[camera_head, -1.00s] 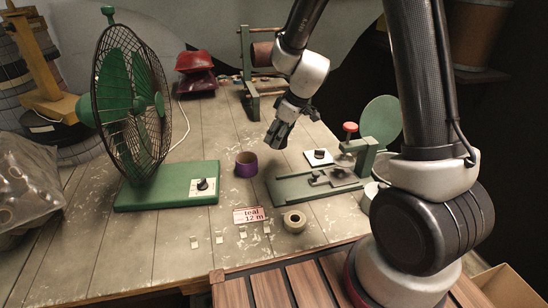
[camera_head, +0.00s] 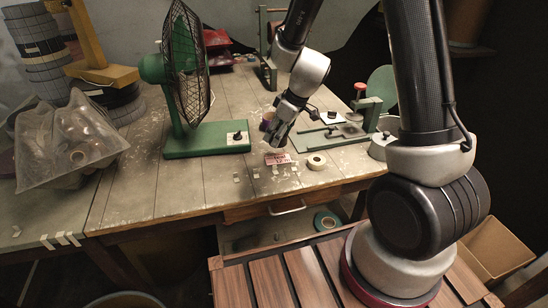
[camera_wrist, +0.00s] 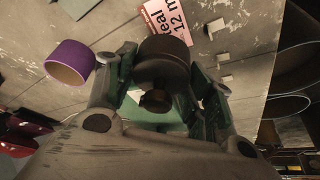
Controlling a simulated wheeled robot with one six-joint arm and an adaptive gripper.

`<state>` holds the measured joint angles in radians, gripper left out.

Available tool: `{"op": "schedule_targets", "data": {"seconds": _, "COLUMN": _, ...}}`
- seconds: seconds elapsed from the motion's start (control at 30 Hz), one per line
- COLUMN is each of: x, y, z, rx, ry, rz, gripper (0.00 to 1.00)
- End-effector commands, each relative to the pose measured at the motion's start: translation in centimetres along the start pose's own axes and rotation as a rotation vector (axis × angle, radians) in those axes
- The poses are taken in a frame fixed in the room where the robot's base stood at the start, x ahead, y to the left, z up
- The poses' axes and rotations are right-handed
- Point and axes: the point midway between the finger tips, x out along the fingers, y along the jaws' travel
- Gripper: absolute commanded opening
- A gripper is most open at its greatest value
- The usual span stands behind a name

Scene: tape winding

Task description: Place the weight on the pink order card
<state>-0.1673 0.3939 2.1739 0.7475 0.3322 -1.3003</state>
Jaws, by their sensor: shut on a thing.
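The pink order card (camera_head: 277,158), printed "teal 12 m", lies flat near the front of the table; part of it shows at the top of the wrist view (camera_wrist: 168,20). My gripper (camera_head: 275,140) is just behind and above the card. In the wrist view my gripper (camera_wrist: 163,75) is shut on a dark brown round weight (camera_wrist: 165,50) with a knob. The weight appears close beside the card and overlaps its edge in that view. I cannot tell whether it touches the table or card.
A purple-wrapped roll (camera_wrist: 70,65) stands near my gripper. A pale tape roll (camera_head: 316,161) lies right of the card. A green fan (camera_head: 185,85) stands left, a green winding jig (camera_head: 345,132) right. Small pale chips lie along the front.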

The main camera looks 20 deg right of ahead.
Motion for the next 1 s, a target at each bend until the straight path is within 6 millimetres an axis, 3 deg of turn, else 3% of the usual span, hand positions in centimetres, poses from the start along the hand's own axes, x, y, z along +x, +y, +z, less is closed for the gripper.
{"op": "schedule_targets", "data": {"seconds": 0.43, "x": 5.5, "y": 0.1, "z": 2.3, "rx": 0.002, "ry": -0.001, "rz": 0.000, "gripper": 0.16}}
{"op": "schedule_targets", "data": {"seconds": 0.83, "x": 6.0, "y": 0.1, "z": 2.5, "rx": 0.001, "ry": 0.000, "rz": 0.001, "gripper": 0.16}}
{"op": "schedule_targets", "data": {"seconds": 0.87, "x": 6.1, "y": 0.0, "z": 2.5, "rx": 0.001, "ry": 0.000, "rz": 0.001, "gripper": 0.55}}
{"op": "schedule_targets", "data": {"seconds": 0.9, "x": 6.1, "y": 0.0, "z": 2.5, "rx": 0.000, "ry": 0.000, "rz": 0.001, "gripper": 0.62}}
{"op": "schedule_targets", "data": {"seconds": 1.0, "x": 6.1, "y": 0.0, "z": 2.5, "rx": 0.000, "ry": 0.000, "rz": 0.001, "gripper": 0.62}}
